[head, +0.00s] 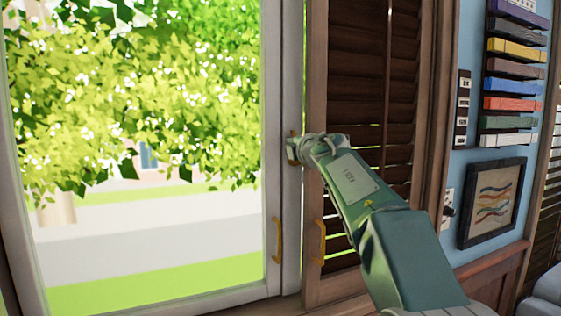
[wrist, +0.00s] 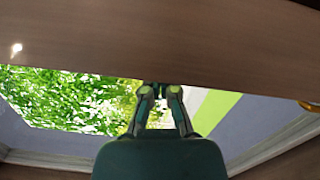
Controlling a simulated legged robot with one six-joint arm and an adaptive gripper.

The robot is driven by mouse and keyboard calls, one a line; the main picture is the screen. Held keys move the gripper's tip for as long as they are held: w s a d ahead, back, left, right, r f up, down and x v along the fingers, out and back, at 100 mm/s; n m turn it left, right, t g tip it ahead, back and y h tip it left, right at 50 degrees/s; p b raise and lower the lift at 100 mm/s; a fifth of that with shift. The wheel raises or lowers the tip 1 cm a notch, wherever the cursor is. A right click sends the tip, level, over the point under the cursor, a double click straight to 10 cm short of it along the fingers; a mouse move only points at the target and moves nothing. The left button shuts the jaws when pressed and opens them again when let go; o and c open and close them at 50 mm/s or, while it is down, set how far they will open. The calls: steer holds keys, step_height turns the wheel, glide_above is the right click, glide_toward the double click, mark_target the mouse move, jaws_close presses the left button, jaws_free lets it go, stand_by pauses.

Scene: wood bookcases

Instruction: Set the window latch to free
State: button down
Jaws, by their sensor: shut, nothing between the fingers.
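The window (head: 285,262) has a pale frame and fills the left of the head view. A small brass piece (head: 292,134), perhaps the latch, shows at the frame's right side, mostly hidden by my gripper (head: 297,149). My gripper is shut and empty at that piece; I cannot tell whether they touch. In the wrist view, the fingertips of my gripper (wrist: 161,90) are close together at the lower edge of a brown wooden board (wrist: 160,45). The latch's setting cannot be made out.
A brass handle (head: 277,240) is low on the window frame, and another (head: 319,241) is on the dark slatted shutter (head: 357,95) to its right. A framed picture (head: 493,202) and coloured wall racks (head: 514,75) are farther right. A brass part (wrist: 309,105) shows at the wrist view's right edge.

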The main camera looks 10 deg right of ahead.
steer(key=shift+d+r, duration=0.15)
steer(key=shift+d, duration=0.15)
stand_by(0.7)
